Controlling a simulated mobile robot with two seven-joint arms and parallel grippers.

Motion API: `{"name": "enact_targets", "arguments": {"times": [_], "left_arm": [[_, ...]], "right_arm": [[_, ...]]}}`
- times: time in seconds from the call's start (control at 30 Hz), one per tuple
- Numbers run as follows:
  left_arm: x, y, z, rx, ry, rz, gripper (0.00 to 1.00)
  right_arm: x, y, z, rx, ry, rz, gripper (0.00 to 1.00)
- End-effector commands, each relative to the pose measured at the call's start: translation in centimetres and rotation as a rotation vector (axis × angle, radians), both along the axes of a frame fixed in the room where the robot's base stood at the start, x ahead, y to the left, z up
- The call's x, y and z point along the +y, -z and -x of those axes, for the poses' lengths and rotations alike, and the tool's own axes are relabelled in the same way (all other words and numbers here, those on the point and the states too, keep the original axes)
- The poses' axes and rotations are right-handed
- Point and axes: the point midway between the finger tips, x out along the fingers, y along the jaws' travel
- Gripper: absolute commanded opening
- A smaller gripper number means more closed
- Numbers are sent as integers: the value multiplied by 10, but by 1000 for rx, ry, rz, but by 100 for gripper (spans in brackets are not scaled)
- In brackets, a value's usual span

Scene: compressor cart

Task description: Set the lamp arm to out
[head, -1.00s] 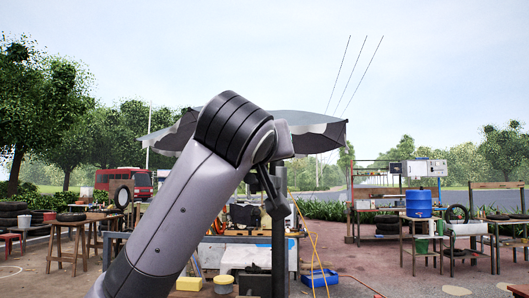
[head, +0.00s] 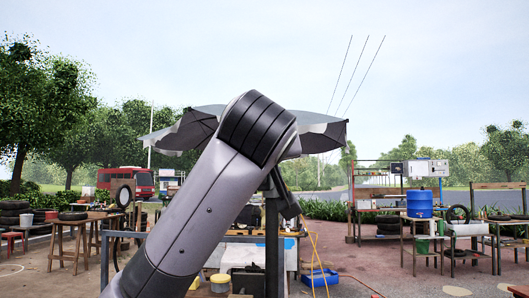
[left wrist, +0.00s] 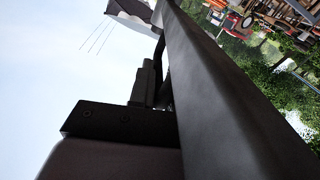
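My left arm crosses the middle of the head view and hides much of what lies behind it. A dark upright post (head: 272,245) stands just beyond it. A short black slanted piece (head: 287,198) shows beside the post top; I cannot tell whether it is the lamp arm or part of my gripper. In the left wrist view, a long dark bar (left wrist: 215,90) runs diagonally very close to the camera. My left gripper (left wrist: 147,85) is partly hidden by this bar. Whether its fingers are apart or touch the bar is unclear. My right gripper is not in view.
A cluttered workbench (head: 290,234) stands behind the post, with a blue tray (head: 320,279) on the ground to its right. A grey umbrella (head: 325,135) spreads above. A blue drum (head: 419,204) sits on a table at right. Open paved ground lies between.

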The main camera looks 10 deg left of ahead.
Motion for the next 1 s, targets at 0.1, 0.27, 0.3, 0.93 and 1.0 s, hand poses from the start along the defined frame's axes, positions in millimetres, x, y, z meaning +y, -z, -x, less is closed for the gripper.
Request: {"name": "enact_targets", "arguments": {"times": [0.1, 0.27, 0.3, 0.93, 1.0], "left_arm": [[-2, -2, 1, -6, 3, -1, 38], [-1, -1, 0, -3, 2, -1, 38], [-1, -1, 0, -3, 2, -1, 38], [-17, 0, 69, -5, 5, -1, 38], [-17, 0, 71, -5, 4, -2, 38]], "right_arm": [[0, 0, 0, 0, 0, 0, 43], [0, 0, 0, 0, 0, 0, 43], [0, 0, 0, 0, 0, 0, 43], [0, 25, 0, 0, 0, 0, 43], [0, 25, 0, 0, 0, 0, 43]]}}
